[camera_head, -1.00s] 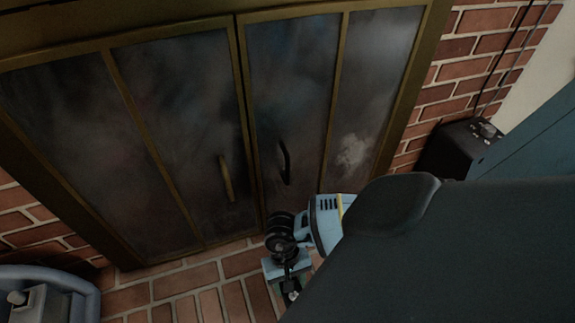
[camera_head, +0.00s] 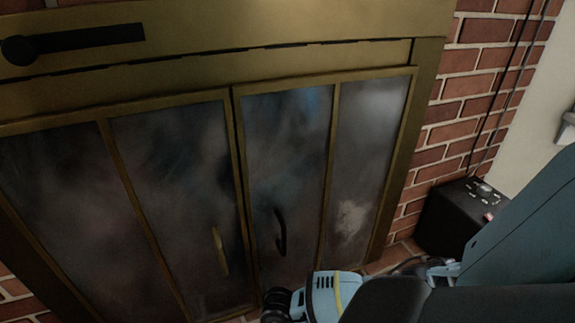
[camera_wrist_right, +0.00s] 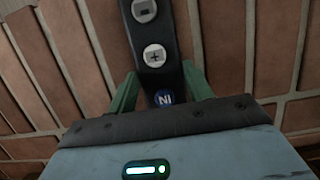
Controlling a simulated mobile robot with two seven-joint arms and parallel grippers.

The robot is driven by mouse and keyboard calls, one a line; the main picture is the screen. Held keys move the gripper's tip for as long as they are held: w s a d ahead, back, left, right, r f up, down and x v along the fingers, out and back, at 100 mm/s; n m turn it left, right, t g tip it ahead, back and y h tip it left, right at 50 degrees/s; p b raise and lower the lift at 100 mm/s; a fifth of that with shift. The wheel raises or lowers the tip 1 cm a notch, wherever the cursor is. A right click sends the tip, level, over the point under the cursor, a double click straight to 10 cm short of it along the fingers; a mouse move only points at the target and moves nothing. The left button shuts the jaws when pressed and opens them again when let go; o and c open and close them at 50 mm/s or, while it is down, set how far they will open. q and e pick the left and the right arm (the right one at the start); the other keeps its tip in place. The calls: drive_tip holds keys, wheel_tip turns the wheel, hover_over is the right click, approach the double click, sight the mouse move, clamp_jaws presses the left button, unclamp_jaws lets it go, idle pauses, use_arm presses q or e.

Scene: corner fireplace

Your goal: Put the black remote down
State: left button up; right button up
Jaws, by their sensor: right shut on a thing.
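The black remote (camera_wrist_right: 152,75) shows in the right wrist view, with two pale buttons marked minus and plus and a round blue badge near the gripper. My right gripper (camera_wrist_right: 160,82) is shut on it, one green finger on each side. The remote's far end runs out of the top of that view. Brick paving lies behind it; I cannot tell how far below. In the head view only part of my right arm shows at the bottom; the gripper and remote are out of frame. My left gripper is not in view.
A brass-framed fireplace with dark glass doors (camera_head: 180,160) fills most of the head view. A black box (camera_head: 450,220) with small things on top stands right of it against the brick wall (camera_head: 465,110). The brick paving (camera_wrist_right: 240,50) in the wrist view looks clear.

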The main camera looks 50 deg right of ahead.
drive_tip(key=o, duration=1.1)
drive_tip(key=shift+f, duration=0.1)
drive_tip(key=shift+c, duration=0.2)
drive_tip(key=shift+r, duration=0.2)
drive_tip(key=p+v, duration=0.3)
drive_tip(key=v, duration=0.9)
drive_tip(key=shift+p, duration=0.35)
